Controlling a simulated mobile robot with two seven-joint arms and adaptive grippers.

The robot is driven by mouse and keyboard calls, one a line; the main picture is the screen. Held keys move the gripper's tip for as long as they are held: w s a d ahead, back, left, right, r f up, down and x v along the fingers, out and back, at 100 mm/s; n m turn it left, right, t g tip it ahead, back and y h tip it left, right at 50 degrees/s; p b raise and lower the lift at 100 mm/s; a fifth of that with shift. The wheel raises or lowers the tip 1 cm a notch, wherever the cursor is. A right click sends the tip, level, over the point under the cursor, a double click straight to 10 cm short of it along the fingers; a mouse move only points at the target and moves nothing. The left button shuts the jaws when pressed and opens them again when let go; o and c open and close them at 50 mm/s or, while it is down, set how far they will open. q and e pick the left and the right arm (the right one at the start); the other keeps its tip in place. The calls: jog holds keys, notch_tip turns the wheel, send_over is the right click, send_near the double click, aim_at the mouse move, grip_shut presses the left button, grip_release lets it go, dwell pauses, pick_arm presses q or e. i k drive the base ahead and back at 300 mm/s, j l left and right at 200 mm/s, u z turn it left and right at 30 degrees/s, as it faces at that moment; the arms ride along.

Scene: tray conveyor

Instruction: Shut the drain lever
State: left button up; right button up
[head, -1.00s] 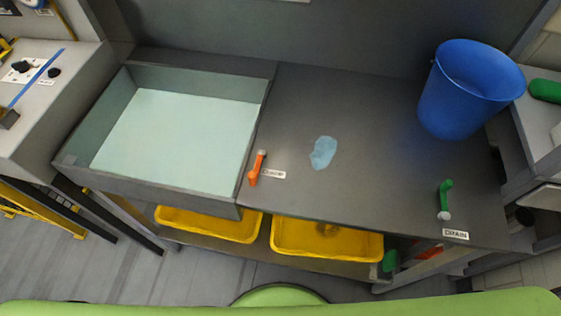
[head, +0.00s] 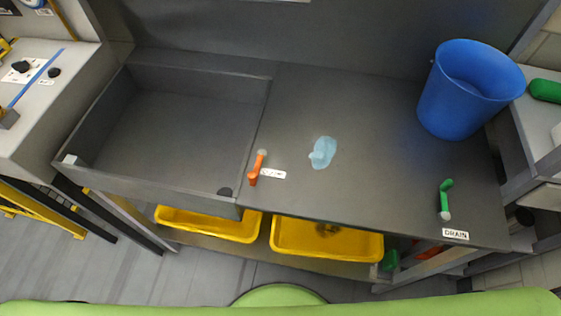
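A green lever (head: 446,199) stands on the right of the grey bench top, just above a white label reading DRAIN (head: 455,234). An orange lever (head: 256,168) sits beside the basin, next to a white label (head: 272,174) too blurred to read. Neither of my grippers is in view.
A blue bucket (head: 462,100) stands at the back right of the bench. A pale blue puddle or patch (head: 322,153) lies mid-bench. Yellow bins (head: 326,242) sit on a shelf below. A green rounded surface (head: 280,306) crosses the bottom edge. The bench around both levers is otherwise clear.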

aim_at(444, 216)
jog(key=z, duration=1.95)
jog(key=i+l+u, duration=0.15)
jog(key=l+u, duration=0.15)
jog(key=k+j, duration=0.15)
jog(key=j, duration=0.2)
jog(key=l+u, duration=0.05)
